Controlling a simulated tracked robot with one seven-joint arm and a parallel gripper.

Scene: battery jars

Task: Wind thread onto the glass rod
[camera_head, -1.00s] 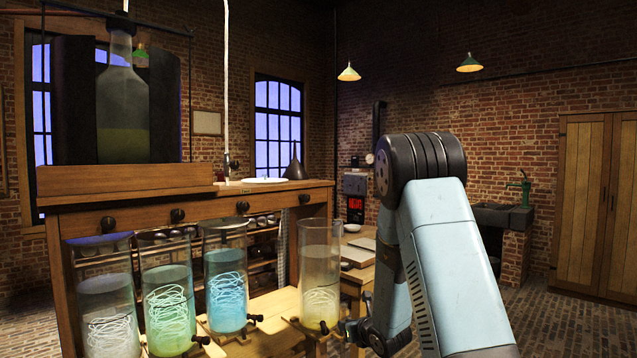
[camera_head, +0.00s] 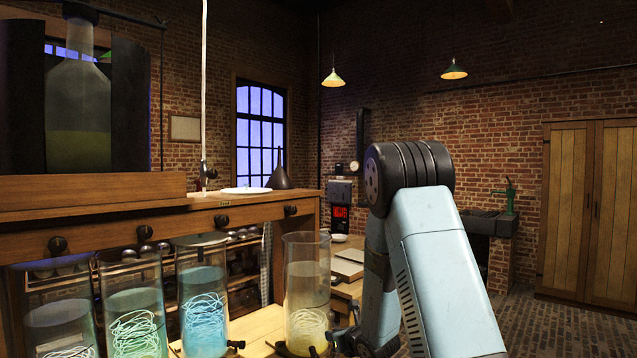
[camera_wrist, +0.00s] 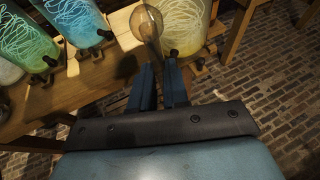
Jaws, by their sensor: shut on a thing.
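In the head view a row of tall glass jars stands on a wooden stand. Loose thread coils lie in the grey jar (camera_head: 60,335), the green jar (camera_head: 135,305), the blue jar (camera_head: 203,300) and the pale yellow jar (camera_head: 306,285) at the right. In the wrist view my gripper (camera_wrist: 160,68) is shut on a brownish, see-through stem with a round end (camera_wrist: 146,22), likely the glass rod. Its round end overlaps the yellow jar's left edge in the picture; I cannot tell whether they touch. I see no thread on it. In the head view my gripper is mostly hidden.
Small dark taps, such as one by the blue jar (camera_wrist: 105,33), stick out at the jars' feet. A wooden bench (camera_head: 250,208) behind carries a large bottle (camera_head: 78,120), a white plate and a dark funnel (camera_head: 279,172).

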